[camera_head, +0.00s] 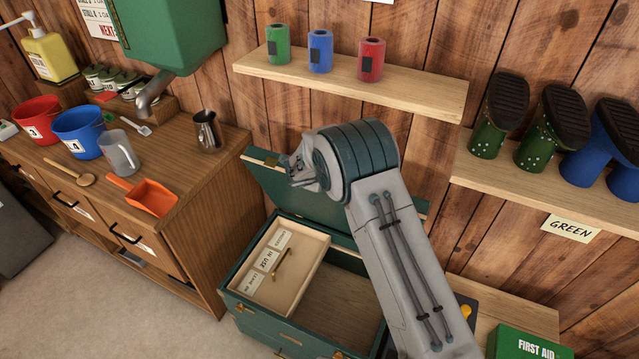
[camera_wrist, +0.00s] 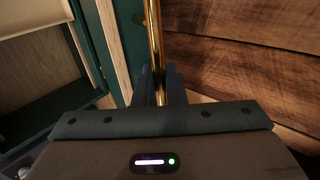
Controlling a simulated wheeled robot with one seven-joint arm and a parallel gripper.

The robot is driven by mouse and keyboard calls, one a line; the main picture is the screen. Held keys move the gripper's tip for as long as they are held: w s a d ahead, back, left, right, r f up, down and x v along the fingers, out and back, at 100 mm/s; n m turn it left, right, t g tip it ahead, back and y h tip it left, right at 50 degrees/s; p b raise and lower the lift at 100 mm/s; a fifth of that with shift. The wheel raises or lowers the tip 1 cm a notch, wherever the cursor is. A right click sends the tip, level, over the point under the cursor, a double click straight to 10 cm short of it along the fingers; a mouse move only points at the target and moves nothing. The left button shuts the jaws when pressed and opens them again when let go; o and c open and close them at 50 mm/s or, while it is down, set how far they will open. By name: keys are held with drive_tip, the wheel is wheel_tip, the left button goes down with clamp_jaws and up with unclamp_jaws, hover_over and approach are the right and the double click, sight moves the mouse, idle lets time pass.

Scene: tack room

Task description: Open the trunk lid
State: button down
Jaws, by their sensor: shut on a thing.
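The green trunk (camera_head: 262,318) stands on the floor against the wall. Its lid (camera_head: 277,190) is raised and stands up at the back, so the inside shows. A brass bar (camera_wrist: 152,35) runs along the green and pale wood edge of the lid in the wrist view. My gripper (camera_wrist: 158,75) is shut on this bar, with one finger on each side. In the head view my arm covers my fingers and the middle of the lid.
Inside the trunk, a pale tray (camera_head: 292,290) with labels and a brass handle sits at the left. A wooden cabinet (camera_head: 190,240) stands close on the left. A shelf (camera_head: 400,93) with three coloured rolls is above the lid. A first aid box (camera_head: 525,345) is at the right.

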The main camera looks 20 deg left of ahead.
drive_tip(key=shift+w+d+r+p, duration=0.1)
drive_tip(key=shift+w+r, duration=0.1)
drive_tip(key=shift+w, duration=0.55)
drive_tip(key=shift+w+d+r+p, duration=0.1)
drive_tip(key=shift+w+d+r, duration=0.1)
drive_tip(key=shift+w, duration=0.55)
drive_tip(key=shift+w+d+r+p, duration=0.1)
drive_tip(key=shift+w+r, duration=0.1)
drive_tip(key=shift+w, duration=0.55)
drive_tip(key=c, duration=1.6)
unclamp_jaws()
drive_tip(key=b+v, duration=0.3)
drive_tip(key=v, duration=1)
drive_tip(key=shift+s+r, duration=0.2)
drive_tip(key=shift+s, duration=0.1)
